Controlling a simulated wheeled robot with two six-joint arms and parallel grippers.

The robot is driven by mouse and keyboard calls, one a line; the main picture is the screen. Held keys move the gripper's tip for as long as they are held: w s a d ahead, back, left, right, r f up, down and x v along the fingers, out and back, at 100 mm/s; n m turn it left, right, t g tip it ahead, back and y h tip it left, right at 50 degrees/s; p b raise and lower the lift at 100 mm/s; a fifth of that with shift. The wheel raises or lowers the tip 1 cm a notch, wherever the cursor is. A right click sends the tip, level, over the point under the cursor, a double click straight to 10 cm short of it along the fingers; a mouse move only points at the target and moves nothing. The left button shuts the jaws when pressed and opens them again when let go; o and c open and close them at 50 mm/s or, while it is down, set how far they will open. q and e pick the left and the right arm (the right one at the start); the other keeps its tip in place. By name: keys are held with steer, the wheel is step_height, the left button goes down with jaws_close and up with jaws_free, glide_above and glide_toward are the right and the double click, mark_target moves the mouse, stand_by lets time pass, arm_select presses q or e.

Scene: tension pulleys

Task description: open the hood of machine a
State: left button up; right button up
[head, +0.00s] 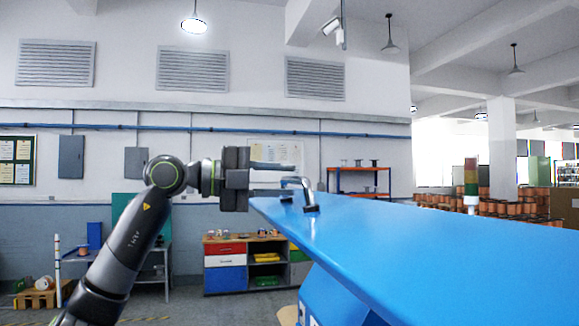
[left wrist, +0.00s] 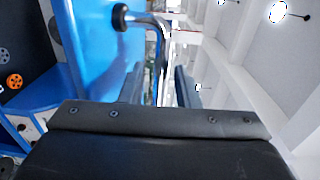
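The hood (head: 430,240) of the machine is a large blue panel filling the right of the head view, its near edge standing clear above a blue body (head: 335,300). A silver bar handle (head: 298,182) on dark feet sits at the hood's left end. My left gripper (head: 282,180) is at this handle, its two fingers apart, one above and one below the bar's level. In the left wrist view the handle (left wrist: 163,45) runs toward the gap between the fingers; contact cannot be told. My right gripper is not in view.
In the left wrist view, an orange pulley (left wrist: 14,81) shows on a dark panel beside the blue hood. A low cabinet (head: 225,265), an orange-framed shelf (head: 362,182) and stacked spools (head: 490,205) stand far back. The space around my left arm looks clear.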

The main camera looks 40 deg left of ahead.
arm_select(q)
steer(key=shift+p+x, duration=0.35)
steer(key=shift+x, duration=0.65)
jaws_close()
